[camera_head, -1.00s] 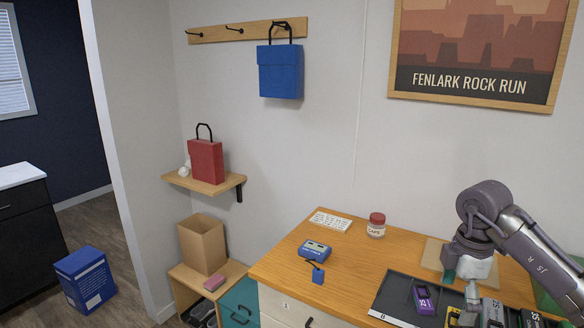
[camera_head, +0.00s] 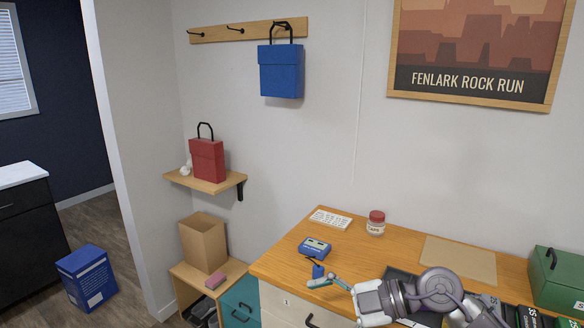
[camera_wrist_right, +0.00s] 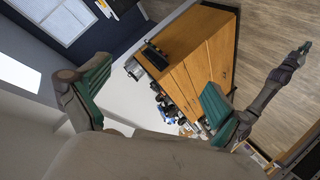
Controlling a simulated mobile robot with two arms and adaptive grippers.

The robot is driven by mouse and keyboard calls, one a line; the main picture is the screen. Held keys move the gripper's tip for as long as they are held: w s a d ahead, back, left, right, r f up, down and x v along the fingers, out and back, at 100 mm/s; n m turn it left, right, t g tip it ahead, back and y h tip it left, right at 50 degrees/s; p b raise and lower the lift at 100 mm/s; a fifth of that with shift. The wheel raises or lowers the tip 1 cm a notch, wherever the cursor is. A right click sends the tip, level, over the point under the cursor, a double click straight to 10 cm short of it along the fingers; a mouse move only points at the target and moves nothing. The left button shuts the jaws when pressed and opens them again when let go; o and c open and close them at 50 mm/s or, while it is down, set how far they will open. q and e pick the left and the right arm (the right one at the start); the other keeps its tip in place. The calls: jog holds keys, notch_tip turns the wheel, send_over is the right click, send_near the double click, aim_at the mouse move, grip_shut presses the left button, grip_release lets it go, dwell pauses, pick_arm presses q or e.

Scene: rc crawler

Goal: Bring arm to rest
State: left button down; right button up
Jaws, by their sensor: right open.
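My right gripper (camera_head: 338,288) is low over the front of the wooden desk (camera_head: 400,250) in the head view. One teal-tipped finger points left, close to a small blue block on a dark cord (camera_head: 318,270); whether they touch is unclear. In the right wrist view my right gripper (camera_wrist_right: 152,95) has its two teal-padded fingers wide apart with nothing between them. A jointed arm-like part of mine shows at the right of that view, possibly the left arm; its jaws are too small to read. My left gripper is not in the head view.
A blue device (camera_head: 315,248), a white keyboard (camera_head: 331,219), a red-lidded jar (camera_head: 376,224) and a tan mat (camera_head: 458,260) lie on the desk. A green box (camera_head: 557,281) stands at its right. My arm covers much of the dark tray (camera_head: 398,273).

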jog(key=s+a+r+m+t+y, duration=0.1)
jog(key=a+r+m+t+y, duration=0.2)
jog(key=r+y, duration=0.35)
jog(key=w+d+r+m+t+h, duration=0.2)
jog(key=d+m+t+h, duration=0.4)
jog(key=t, duration=0.6)
jog(key=s+d+f+m+h, duration=0.3)
jog(key=d+f+m+h, duration=0.9)
jog(key=f+m+h, duration=0.25)
jog(key=s+f+n+g, duration=0.1)
jog(key=s+f+g, duration=0.7)
jog(key=s, duration=0.4)
jog(key=s+f+n+g, duration=0.1)
jog(key=s+f+g, duration=0.4)
jog(key=s+f, duration=0.55)
notch_tip(320, 180, down, 24)
jog(key=s+g, duration=0.2)
jog(key=s+d+f, duration=0.2)
jog(key=s+f, duration=0.6)
jog(key=s+d+f, duration=0.1)
jog(key=s+f, duration=0.7)
jog(key=f, duration=0.1)
jog(key=shift+s+d+g+y, duration=0.3)
jog(key=shift+d+g, duration=0.05)
jog(key=shift+g, duration=0.05)
